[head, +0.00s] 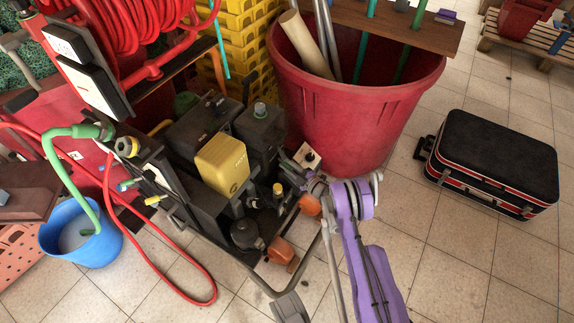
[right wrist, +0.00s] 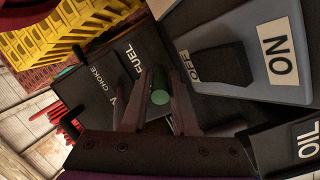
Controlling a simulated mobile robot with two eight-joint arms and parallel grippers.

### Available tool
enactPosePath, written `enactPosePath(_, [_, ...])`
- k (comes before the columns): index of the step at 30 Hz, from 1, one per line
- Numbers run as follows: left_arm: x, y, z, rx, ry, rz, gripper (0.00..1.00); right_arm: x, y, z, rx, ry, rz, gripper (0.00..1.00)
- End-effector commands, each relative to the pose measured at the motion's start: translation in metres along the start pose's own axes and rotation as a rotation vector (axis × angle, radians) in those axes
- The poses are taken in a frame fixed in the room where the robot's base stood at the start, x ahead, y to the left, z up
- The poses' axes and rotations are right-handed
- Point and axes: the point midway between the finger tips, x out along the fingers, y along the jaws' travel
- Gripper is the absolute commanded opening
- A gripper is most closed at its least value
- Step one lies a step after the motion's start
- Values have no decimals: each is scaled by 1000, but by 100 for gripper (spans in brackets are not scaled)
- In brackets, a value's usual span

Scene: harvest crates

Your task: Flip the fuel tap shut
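In the right wrist view a dark panel carries the label FUEL (right wrist: 130,60). A green-ended knob (right wrist: 160,95), apparently the fuel tap's handle, stands just beyond it. My right gripper (right wrist: 161,88) has its two dark fingers apart, one on each side of the green end; I cannot tell whether either touches it. The rest of the tap is hidden behind the fingers. In the head view my right gripper (head: 296,172) is small and dark at the right side of the engine unit with the yellow box (head: 222,165). The tap cannot be made out there. My left gripper is not in view.
Close to the fingers in the right wrist view are an OFF/ON switch (right wrist: 218,66), a CHOKE label (right wrist: 103,83) and an OIL label (right wrist: 309,140). A red tub (head: 350,115) stands behind; a black suitcase (head: 495,160) lies right. A blue bucket (head: 85,240) stands left.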

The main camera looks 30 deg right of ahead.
Motion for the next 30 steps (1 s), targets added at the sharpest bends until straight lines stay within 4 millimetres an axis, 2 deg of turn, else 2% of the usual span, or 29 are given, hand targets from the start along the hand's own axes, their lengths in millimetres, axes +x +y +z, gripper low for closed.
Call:
enactPosePath(1, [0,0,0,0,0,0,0,0,0,0,0,0,0,16])
enactPosePath(4, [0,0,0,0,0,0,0,0,0,0,0,0,0,0])
enactPosePath(12, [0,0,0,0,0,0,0,0,0,-2,1,-11,10,0])
enactPosePath(22, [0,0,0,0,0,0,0,3,-5,-11,2,-187,134,0])
enactPosePath(30, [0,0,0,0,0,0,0,2,-6,-10,1,-228,152,0])
